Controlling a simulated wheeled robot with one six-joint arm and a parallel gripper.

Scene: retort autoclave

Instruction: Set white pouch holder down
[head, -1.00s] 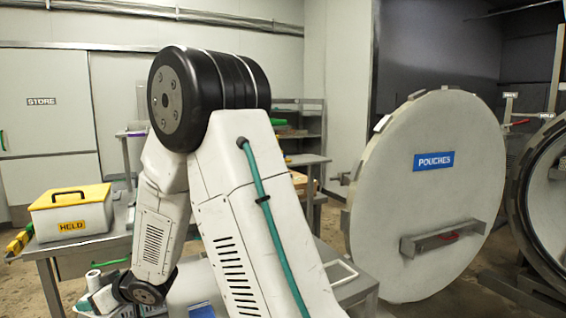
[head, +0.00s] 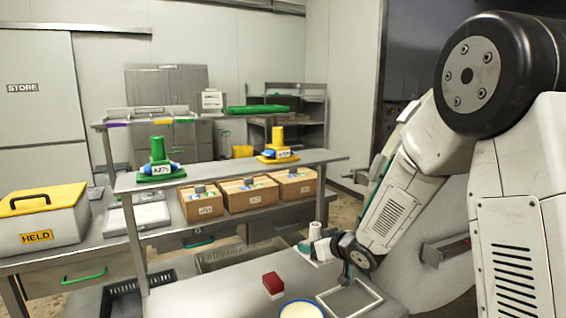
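The white pouch holder (head: 315,232) is at the end of my arm, right of centre in the head view. Its white upright post shows, and a pale base shows partly below it. My gripper (head: 325,247) is at the post; its fingers are small and partly hidden, but the holder has travelled with the arm, so it appears shut on it. The holder looks upright, over the back part of the near steel table (head: 215,297). I cannot tell whether its base touches anything.
A white-rimmed tray (head: 326,302), a red block (head: 273,285) and a round pale container (head: 302,309) are on the near table. A raised shelf (head: 220,172) bears green (head: 158,160) and yellow (head: 278,147) holders. Cartons (head: 250,193) stand underneath. A box marked HELD (head: 45,215) is left.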

